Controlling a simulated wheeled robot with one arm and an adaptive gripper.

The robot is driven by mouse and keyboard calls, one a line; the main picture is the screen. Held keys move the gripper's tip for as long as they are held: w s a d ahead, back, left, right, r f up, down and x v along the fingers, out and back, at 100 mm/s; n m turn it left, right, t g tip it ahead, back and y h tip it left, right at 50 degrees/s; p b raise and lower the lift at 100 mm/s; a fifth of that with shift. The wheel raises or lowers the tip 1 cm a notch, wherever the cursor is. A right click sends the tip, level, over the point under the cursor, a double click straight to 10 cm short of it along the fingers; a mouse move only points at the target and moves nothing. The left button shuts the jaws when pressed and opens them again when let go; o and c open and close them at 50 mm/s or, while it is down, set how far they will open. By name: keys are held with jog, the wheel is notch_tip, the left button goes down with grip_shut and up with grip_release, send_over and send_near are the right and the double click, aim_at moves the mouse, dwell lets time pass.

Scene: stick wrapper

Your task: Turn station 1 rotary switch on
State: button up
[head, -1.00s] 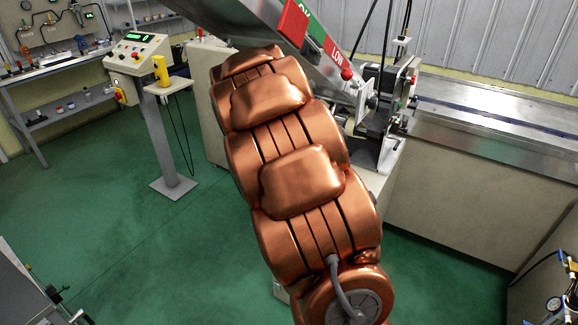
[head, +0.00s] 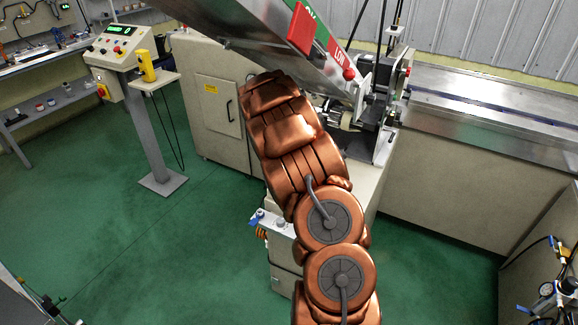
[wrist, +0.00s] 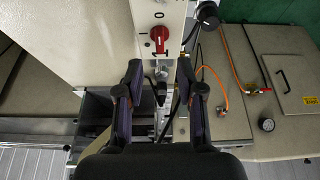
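A red rotary switch (wrist: 159,40) with a white pointer mark sits on a narrow cream panel at the top of the wrist view. Small dark markings are beside it; its handle looks roughly upright in the picture. My gripper (wrist: 159,74) is open, its two dark fingers spread on either side of the panel, below the switch in the picture. A small metal and black fitting shows between the fingers. No finger visibly touches the switch. In the head view my copper arm reaches toward the machine, and neither my gripper nor the red switch can be made out.
A control pedestal (head: 119,47) with buttons and a yellow device (head: 147,66) stands at left. A long metal conveyor (head: 480,105) runs right. In the wrist view an orange hose (wrist: 222,82) and a cream cabinet (wrist: 286,85) lie right of the panel. Green floor is clear at left.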

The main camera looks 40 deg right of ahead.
jog(key=shift+p+x, duration=1.05)
jog(key=shift+x, duration=2.2)
grip_shut()
